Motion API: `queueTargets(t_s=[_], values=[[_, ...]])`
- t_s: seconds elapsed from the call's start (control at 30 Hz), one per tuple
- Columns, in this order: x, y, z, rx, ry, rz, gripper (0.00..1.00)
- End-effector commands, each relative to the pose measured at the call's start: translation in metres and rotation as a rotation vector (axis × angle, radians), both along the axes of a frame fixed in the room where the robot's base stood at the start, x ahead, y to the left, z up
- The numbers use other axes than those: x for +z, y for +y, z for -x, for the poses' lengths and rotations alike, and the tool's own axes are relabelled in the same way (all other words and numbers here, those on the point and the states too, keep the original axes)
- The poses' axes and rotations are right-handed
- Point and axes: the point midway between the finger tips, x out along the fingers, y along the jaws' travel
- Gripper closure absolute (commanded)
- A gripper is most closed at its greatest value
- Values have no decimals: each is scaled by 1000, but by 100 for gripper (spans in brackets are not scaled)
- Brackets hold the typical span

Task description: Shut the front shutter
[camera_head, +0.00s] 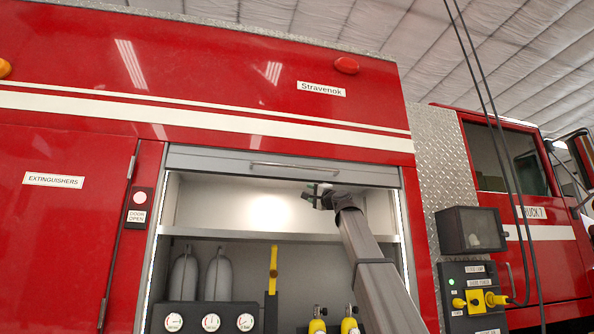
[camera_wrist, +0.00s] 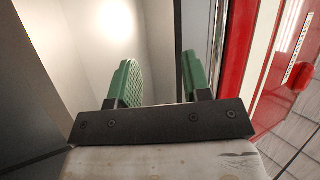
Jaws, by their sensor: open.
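The front shutter (camera_head: 225,160) is a grey slatted panel, rolled up to a short strip at the top of the open compartment, with a thin handle bar (camera_head: 300,168) along it. My gripper (camera_head: 316,194) is just below the shutter's lower edge, right of the middle of the opening. In the wrist view its two green fingers (camera_wrist: 160,78) are apart with nothing held between them. Grey bands (camera_wrist: 200,35) run beside the right finger; I cannot tell which is the shutter's edge or whether a finger touches it.
The compartment holds a shelf (camera_head: 260,236), grey cylinders (camera_head: 185,277), a yellow-handled tool (camera_head: 273,262) and gauges (camera_head: 211,322). A control panel (camera_head: 470,270) and dark box (camera_head: 470,230) stand to the right. A door-open button plate (camera_head: 140,205) is on the left.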

Motion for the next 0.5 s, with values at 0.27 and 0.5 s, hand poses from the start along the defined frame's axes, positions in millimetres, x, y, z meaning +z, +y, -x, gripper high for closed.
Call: queueTargets(t_s=[0.27, 0.5], values=[[69, -1, 29, 36, -46, -88, 56], [80, 8, 20, 38, -46, -92, 56]])
